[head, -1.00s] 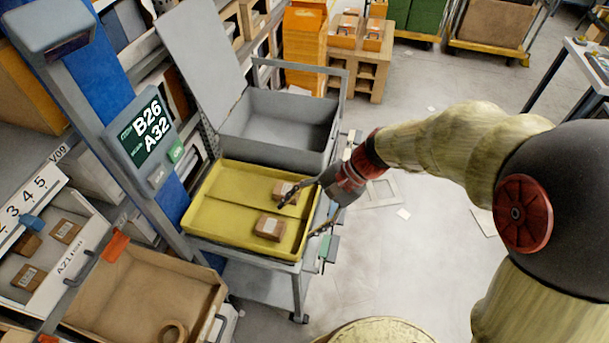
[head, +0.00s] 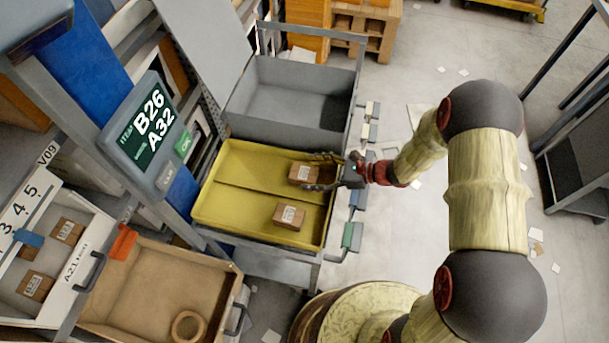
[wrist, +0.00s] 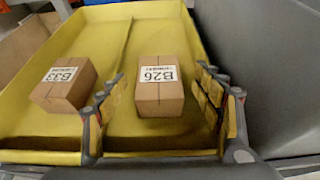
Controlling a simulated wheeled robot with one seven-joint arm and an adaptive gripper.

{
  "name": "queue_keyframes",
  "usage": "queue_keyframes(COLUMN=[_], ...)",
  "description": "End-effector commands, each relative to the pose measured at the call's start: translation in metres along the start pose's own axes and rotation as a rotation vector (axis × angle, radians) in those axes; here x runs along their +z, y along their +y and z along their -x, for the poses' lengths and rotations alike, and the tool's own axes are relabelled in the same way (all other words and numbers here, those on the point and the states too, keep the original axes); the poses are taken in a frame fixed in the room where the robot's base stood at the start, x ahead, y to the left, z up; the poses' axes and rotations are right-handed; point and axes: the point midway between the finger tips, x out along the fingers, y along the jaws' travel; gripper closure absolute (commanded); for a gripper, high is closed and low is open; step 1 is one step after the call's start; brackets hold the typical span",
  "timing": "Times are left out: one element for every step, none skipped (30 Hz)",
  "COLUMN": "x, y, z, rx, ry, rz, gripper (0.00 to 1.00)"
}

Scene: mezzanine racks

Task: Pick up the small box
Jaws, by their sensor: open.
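Two small brown boxes lie in the yellow tray (head: 228,207) on the cart. One small box, labelled B26 (wrist: 159,88), is the farther one in the head view (head: 303,174). The other small box, labelled B33 (wrist: 65,86), is the nearer one in the head view (head: 288,215). My gripper (head: 318,171) reaches over the tray's right side. In the wrist view its open fingers (wrist: 163,105) stand either side of the B26 box, with gaps and nothing held. The B33 box lies outside the left finger.
A grey open bin (head: 290,105) stands behind the tray. A sign reading B26 and A32 (head: 150,122) stands at the left. An open cardboard-coloured drawer (head: 165,290) holds a tape roll (head: 188,327). The floor at the right is mostly clear.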

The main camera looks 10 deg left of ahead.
Motion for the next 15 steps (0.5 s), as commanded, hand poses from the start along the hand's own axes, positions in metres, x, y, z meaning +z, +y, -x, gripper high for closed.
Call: queue_keyframes(x=[-0.002, -0.002, -0.003, -0.003, -0.003, -0.003, -0.003, -0.002, -0.002, -0.002, -0.001, -0.001, -0.001, -0.001, 0.0], y=[0.001, 0.001, 0.002, 0.002, 0.002, 0.002, 0.002, 0.002, 0.002, 0.002, 0.002, 0.001, 0.001, 0.001, 0.001], z=[-0.008, -0.013, -0.019, -0.024, -0.028, -0.033, -0.036, -0.04, -0.042, -0.044, -0.045, -0.046, -0.046, -0.046, -0.046], rx=[0.003, 0.003, 0.003, 0.004, 0.003, 0.003, 0.004, 0.003, 0.002, 0.001, 0.001, 0.001, 0.001, 0.0, 0.0], ry=[0.0, 0.0, 0.001, 0.001, 0.001, 0.001, 0.002, 0.001, 0.001, 0.001, 0.001, 0.001, 0.001, 0.001, 0.001], rz=[0.002, 0.002, 0.002, 0.002, 0.001, 0.001, 0.001, 0.001, 0.001, 0.001, 0.001, 0.001, 0.001, 0.001, 0.001], gripper=[0.33, 0.33, 0.33, 0.33, 0.33, 0.33, 0.33, 0.33, 0.33, 0.33, 0.33, 0.33, 0.33, 0.33, 0.33])
